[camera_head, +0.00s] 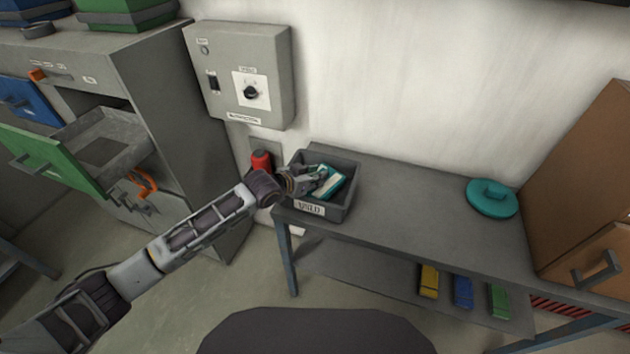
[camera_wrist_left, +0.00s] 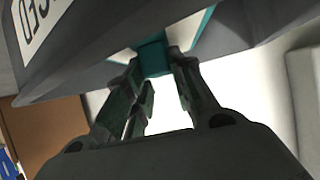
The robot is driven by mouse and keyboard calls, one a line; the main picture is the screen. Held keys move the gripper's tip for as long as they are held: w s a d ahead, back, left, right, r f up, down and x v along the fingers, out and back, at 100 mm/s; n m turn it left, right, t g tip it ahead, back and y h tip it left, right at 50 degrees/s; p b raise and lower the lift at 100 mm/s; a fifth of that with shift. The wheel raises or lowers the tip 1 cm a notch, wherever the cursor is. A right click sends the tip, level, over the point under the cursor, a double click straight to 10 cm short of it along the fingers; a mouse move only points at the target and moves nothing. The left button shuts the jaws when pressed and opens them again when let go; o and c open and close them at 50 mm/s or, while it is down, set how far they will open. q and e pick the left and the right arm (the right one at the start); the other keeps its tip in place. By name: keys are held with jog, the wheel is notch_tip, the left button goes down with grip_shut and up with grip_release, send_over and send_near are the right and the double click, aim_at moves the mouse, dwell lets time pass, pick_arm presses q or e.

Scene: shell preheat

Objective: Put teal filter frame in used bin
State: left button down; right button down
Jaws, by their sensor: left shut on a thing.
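The teal filter frame (camera_head: 328,182), with a white middle, is tilted at the mouth of the grey used bin (camera_head: 345,204). The bin stands on the left end of the grey table and bears a "USED" label. My left gripper (camera_head: 318,178) reaches over the bin's left side and is shut on the frame. In the left wrist view my left gripper (camera_wrist_left: 157,75) has its fingers on a teal edge of the frame (camera_wrist_left: 153,58), beside the grey bin wall (camera_wrist_left: 110,62). Whether the frame touches the bin floor is hidden. My right gripper is not in view.
A red object (camera_head: 261,162) is at the wall left of the bin. A teal round lid (camera_head: 492,198) lies on the table's right part, near a brown cabinet (camera_head: 590,190). The tabletop (camera_head: 410,212) between bin and lid is clear. At left, a cabinet has an open drawer (camera_head: 100,140).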

pick_arm(q)
jog(key=shift+f, duration=1)
jog(key=shift+f, duration=0.15)
jog(key=c, duration=1.5)
grip_release()
jog(key=v, duration=1.2)
